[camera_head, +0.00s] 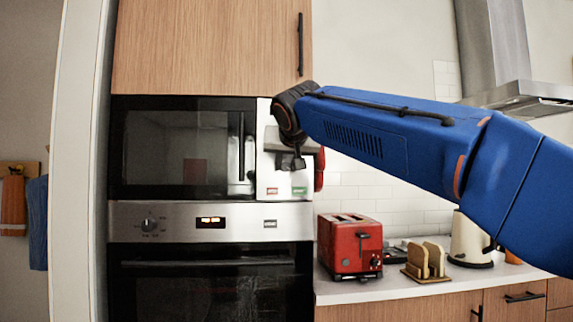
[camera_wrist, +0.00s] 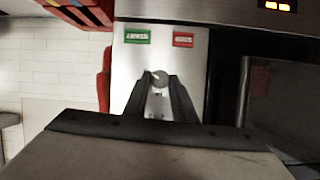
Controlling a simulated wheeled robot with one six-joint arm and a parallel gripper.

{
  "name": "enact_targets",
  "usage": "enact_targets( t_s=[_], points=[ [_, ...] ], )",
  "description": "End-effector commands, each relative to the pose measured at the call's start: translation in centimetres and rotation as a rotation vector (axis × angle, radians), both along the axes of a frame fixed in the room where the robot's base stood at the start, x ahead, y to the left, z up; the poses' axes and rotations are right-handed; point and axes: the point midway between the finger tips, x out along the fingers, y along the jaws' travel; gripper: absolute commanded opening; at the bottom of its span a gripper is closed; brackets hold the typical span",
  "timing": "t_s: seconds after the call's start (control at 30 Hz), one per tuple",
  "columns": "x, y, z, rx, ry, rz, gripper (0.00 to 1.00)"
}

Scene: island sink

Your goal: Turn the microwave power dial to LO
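The microwave (camera_head: 175,147) is built in below a wooden cabinet, its dark door shut. Its pale control panel (camera_head: 262,180) is on the right, with a red and a green button at the bottom. My gripper (camera_head: 293,163) is in front of this panel and hides the dial in the head view. In the wrist view, which is upside down, the round grey dial (camera_wrist: 159,80) lies between the two dark fingertips of my gripper (camera_wrist: 160,77). The fingers are apart, one on each side; whether they touch the dial is unclear. The dial's setting and labels are unreadable.
An oven with its own knob (camera_head: 149,225) and lit display (camera_head: 210,222) is below the microwave. A red toaster (camera_head: 349,246), a toast rack (camera_head: 426,262) and a kettle (camera_head: 469,240) stand on the counter to the right. A red object (camera_head: 319,168) is beside the panel.

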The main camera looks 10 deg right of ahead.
Motion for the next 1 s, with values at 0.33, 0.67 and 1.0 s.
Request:
enact_targets(
  t_s=[0.33,0.67,1.0],
  points=[
    [-0.01,0.15,-0.03,-0.058,0.006,0.000,0.02],
    [-0.02,0.44,-0.07,-0.297,0.023,0.001,0.02],
    [0.03,0.73,-0.28,-0.621,0.050,0.001,0.02]
  ],
)
